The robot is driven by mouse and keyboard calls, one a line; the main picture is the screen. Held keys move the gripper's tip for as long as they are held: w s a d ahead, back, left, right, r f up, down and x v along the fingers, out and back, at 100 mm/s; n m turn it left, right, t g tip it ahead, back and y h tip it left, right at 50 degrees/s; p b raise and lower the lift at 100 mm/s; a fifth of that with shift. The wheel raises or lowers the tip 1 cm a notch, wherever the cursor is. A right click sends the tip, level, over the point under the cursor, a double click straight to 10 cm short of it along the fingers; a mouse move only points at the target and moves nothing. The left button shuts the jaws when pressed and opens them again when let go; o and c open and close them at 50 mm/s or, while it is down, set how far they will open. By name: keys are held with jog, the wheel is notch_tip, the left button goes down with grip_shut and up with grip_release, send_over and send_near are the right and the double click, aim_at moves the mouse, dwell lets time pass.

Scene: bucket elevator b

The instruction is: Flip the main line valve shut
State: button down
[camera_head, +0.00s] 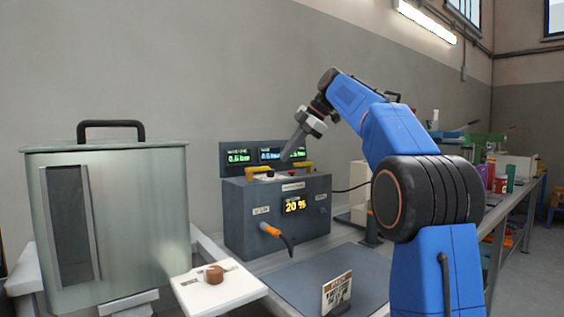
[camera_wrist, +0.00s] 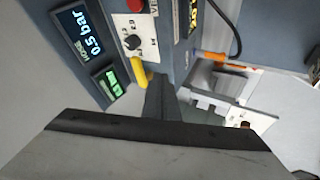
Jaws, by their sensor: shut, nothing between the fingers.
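A dark grey control box (camera_head: 245,213) stands on the bench. Two yellow levers lie on its top, a left one (camera_head: 259,168) and a right one (camera_head: 303,167). Which is the main line valve I cannot read for certain. My gripper (camera_head: 287,153) is shut and empty, pointing down and left between the two levers, above the box. In the wrist view a yellow lever (camera_wrist: 143,76) lies right beside the fingertips (camera_wrist: 160,84). Whether they touch I cannot tell.
Pressure displays (camera_head: 268,155) stand behind the levers. A black knob (camera_wrist: 132,42) and a red button (camera_wrist: 136,5) are near. A metal tank (camera_head: 140,210) stands left; a small sign (camera_head: 337,294) stands in front.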

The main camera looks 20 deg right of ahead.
jog(key=shift+v, duration=2.55)
jog(key=shift+w+d, duration=0.1)
